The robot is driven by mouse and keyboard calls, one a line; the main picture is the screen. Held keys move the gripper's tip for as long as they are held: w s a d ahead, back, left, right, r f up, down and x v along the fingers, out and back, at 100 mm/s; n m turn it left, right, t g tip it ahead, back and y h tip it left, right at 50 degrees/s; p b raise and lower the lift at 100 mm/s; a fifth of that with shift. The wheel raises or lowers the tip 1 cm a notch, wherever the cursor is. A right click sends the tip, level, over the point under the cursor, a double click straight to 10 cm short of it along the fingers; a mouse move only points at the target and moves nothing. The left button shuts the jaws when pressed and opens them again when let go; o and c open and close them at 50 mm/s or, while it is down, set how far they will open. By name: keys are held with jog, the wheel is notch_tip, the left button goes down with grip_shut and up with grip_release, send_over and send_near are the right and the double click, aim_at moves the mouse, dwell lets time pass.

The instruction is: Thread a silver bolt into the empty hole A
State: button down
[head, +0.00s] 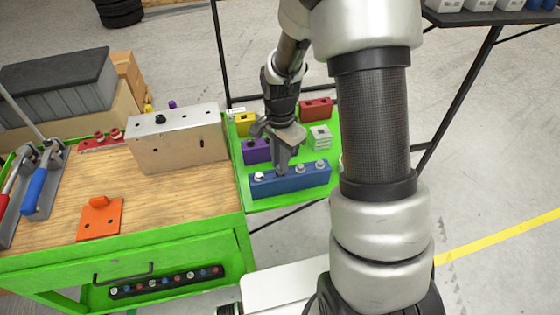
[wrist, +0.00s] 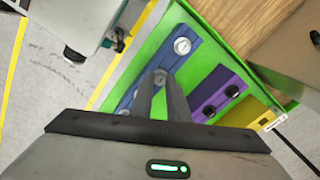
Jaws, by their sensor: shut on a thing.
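My gripper (head: 282,168) points down over the blue block (head: 290,184) on the green side shelf. Its fingers (wrist: 163,92) are shut on a silver bolt (wrist: 160,77), whose round head shows between the tips in the wrist view. Whether that bolt is still seated in the block I cannot tell. Other silver bolts stand in the block, one at its left end (head: 259,176) and others to the right (head: 300,168). The silver metal chassis box (head: 180,140) stands on the wooden top to the left, with dark holes in its front. No letter A is legible.
Behind the gripper stand purple (head: 256,151), yellow (head: 244,123), red (head: 316,109) and pale green (head: 319,137) blocks. An orange plate (head: 100,217) lies on the wooden top. A grey case (head: 60,85) is at the back left. Black frame posts stand around the shelf.

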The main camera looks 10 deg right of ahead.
jog(key=shift+r+p, duration=1.6)
jog(key=shift+r, duration=1.05)
